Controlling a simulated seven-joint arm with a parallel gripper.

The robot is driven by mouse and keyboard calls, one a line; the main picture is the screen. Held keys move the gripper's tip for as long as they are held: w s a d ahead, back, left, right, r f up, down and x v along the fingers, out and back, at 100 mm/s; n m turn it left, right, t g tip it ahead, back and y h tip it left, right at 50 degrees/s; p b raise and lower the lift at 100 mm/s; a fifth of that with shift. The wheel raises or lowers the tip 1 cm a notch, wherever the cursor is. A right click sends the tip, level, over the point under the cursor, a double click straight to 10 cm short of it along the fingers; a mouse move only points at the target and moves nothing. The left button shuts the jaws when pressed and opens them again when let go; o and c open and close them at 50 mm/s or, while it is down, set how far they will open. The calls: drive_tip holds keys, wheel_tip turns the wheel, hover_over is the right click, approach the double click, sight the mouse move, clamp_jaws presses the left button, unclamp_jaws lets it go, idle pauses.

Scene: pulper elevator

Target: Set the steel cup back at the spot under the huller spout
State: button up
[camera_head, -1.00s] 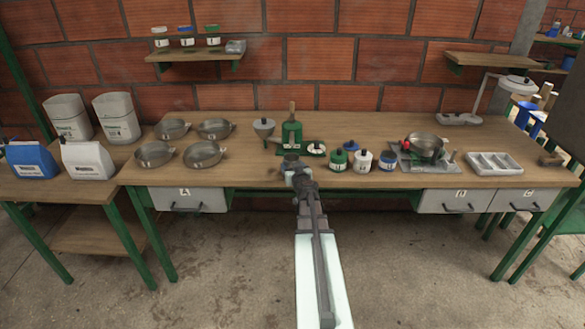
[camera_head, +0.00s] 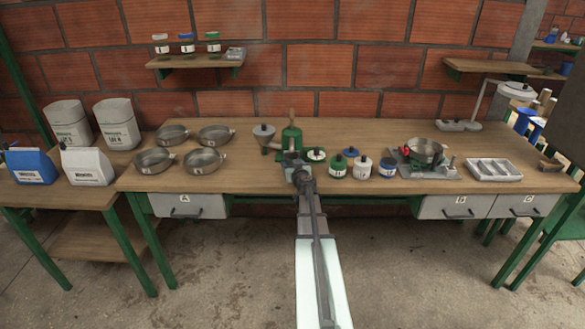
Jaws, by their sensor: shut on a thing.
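The green huller (camera_head: 291,137) stands at the back middle of the bench, with a light wooden handle on top and a grey funnel-shaped part at its left. My gripper (camera_head: 298,173) is at the bench's front edge, in front of the huller, seen from behind. The cup overlaps the huller's lower part in the picture. The spout and the spot under it are hidden behind the cup and gripper. I cannot tell whether the cup touches anything below.
Several lidded jars (camera_head: 362,166) stand close at the right. Metal pans (camera_head: 205,160) sit at the left. A pan on a scale-like device (camera_head: 424,151) and a divided tray (camera_head: 494,170) are farther right. The bench front (camera_head: 240,181) left of the gripper is clear.

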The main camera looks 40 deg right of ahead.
drive_tip(key=shift+w+d, duration=0.1)
idle(0.3)
drive_tip(key=o, duration=1.2)
drive_tip(key=v, duration=1.4)
